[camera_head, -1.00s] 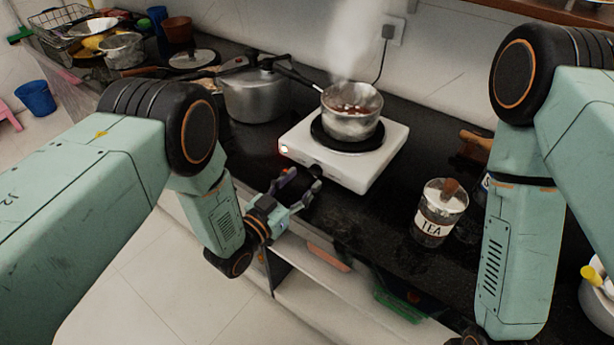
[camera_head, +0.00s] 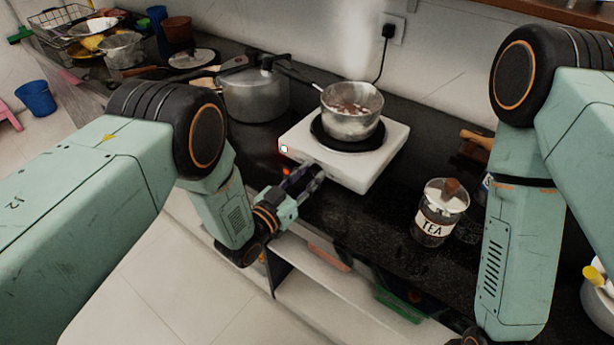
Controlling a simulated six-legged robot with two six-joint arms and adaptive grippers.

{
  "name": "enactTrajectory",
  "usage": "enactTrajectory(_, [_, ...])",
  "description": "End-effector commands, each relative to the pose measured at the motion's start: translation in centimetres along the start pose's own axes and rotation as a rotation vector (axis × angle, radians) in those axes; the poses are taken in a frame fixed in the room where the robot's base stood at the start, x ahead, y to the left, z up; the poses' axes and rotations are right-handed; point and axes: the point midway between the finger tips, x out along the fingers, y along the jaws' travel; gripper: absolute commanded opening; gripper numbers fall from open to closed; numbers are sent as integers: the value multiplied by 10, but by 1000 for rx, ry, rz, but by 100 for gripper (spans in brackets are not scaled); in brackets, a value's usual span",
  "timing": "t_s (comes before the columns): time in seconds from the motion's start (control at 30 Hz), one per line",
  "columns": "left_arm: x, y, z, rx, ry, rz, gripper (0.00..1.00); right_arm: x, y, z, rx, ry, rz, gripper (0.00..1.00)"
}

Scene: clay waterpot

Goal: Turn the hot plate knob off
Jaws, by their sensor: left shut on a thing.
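The white hot plate (camera_head: 375,172) stands on the dark counter, with a small light (camera_head: 284,149) at its front left corner. A steel saucepan (camera_head: 351,125) with dark contents sits on its black burner (camera_head: 347,142), and steam rises above it. My left gripper (camera_head: 314,174) is at the front face of the hot plate, shut on the knob there; its fingers hide the knob. A small orange-red glow shows just left of the fingers. My right arm comes in at the right; its gripper is out of view.
A pressure cooker (camera_head: 255,95) stands left of the hot plate. A jar labelled TEA (camera_head: 437,215) stands to the right, near the counter's front edge. Open shelves (camera_head: 340,295) lie below the counter. A plug with a cord (camera_head: 388,32) is in the wall.

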Motion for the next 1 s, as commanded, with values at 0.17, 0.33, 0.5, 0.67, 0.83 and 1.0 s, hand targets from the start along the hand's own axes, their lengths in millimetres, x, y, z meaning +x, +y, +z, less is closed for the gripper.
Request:
enactTrajectory(0.17, [-1, 0, 0, -1, 1, -1, 0, 0, 0, 0, 0, 0, 0, 0])
enactTrajectory(0.33, [-1, 0, 0, -11, 1, -1, 0, 0, 0, 0, 0, 0, 0, 0])
enactTrajectory(0.5, [-1, -1, 0, -65, 1, -1, 0, -1, 0, 0, 0, 0, 0, 0])
enactTrajectory(0.67, [-1, -1, 0, -165, 1, -1, 0, -1, 0, 0, 0, 0, 0, 0])
enactTrajectory(0.83, [0, -2, 0, -296, 2, 0, 0, -2, 0, 0, 0, 0, 0, 0])
enactTrajectory(1.0, [0, -2, 0, -418, 2, 0, 0, -3, 0, 0, 0, 0, 0, 0])
